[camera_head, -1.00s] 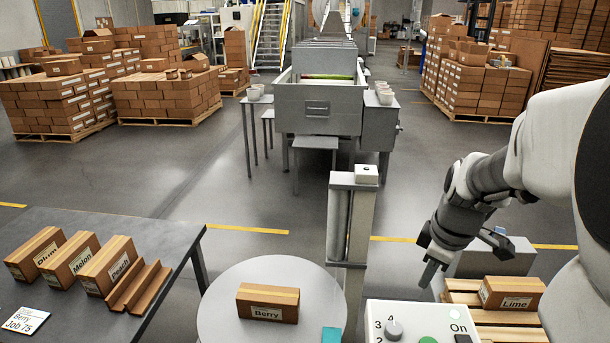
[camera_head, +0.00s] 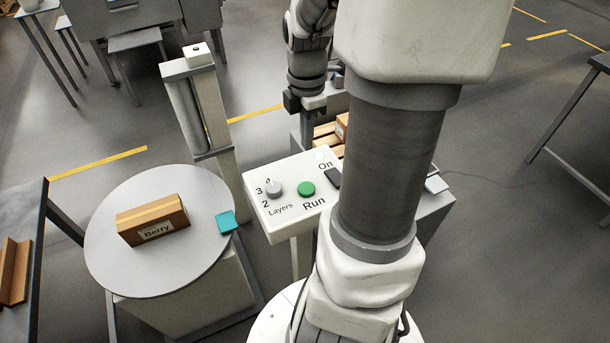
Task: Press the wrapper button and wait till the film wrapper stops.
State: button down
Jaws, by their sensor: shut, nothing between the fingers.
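The control box (camera_head: 291,196) is white, with a green Run button (camera_head: 307,189), a grey Layers dial (camera_head: 274,188) marked 2, 3, 4, and a dark switch (camera_head: 333,178) near the word On. The dial's setting is too small to tell. My gripper (camera_head: 307,134) is shut and empty, pointing down behind the box and apart from the Run button. The Berry carton (camera_head: 153,220) lies on the round grey turntable (camera_head: 120,272). The film wrapper's post (camera_head: 214,112) with its roll stands behind, between turntable and box. No film shows on the carton.
A teal pad (camera_head: 227,222) lies at the turntable's right edge. A pallet (camera_head: 325,133) with a carton is partly hidden behind my arm. A dark table edge (camera_head: 36,245) is at left. Another table (camera_head: 598,62) stands far right. Open floor lies at right.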

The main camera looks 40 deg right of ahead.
aim_at(306, 188)
notch_tip(306, 188, down, 14)
jog(key=b, duration=0.4)
dwell(0.3)
